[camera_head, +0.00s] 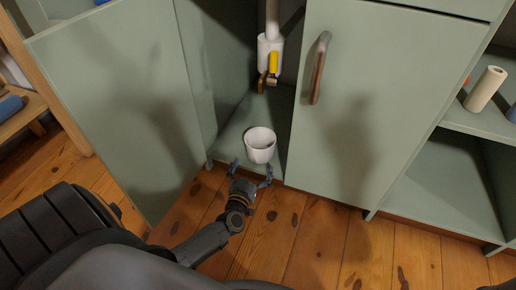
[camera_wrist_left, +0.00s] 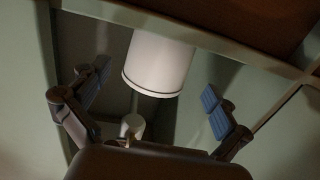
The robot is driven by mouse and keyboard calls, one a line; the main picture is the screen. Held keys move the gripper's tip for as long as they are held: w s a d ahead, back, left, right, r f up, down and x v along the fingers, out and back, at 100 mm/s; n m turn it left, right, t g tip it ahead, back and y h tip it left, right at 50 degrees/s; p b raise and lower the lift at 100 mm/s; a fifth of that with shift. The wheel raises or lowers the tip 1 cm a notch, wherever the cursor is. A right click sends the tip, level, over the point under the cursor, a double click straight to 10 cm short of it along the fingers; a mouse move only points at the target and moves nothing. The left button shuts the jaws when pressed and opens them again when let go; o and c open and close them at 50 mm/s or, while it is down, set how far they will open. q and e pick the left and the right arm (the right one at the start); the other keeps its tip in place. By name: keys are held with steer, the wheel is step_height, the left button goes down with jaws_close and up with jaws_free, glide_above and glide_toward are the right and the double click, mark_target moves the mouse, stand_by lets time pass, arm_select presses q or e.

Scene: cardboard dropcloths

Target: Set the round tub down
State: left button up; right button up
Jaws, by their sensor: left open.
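The round tub (camera_head: 260,147) is white and stands upright on the floor of the open cabinet, near its front edge. My left gripper (camera_head: 252,170) is just in front of the tub, its fingers spread apart and empty. In the left wrist view the tub (camera_wrist_left: 158,65) shows beyond and between the open fingers (camera_wrist_left: 152,95), with a gap on each side. My right gripper is in neither view.
The left cabinet door (camera_head: 120,100) stands open beside my arm; the right door (camera_head: 345,100) with a brown handle is shut. A white pipe with a yellow-handled valve (camera_head: 273,64) hangs behind the tub. An open shelf with a paper roll (camera_head: 486,89) is at right.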

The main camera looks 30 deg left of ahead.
arm_select(q)
steer(key=v, duration=0.3)
steer(key=shift+s+p, duration=0.15)
steer(key=shift+p, duration=0.25)
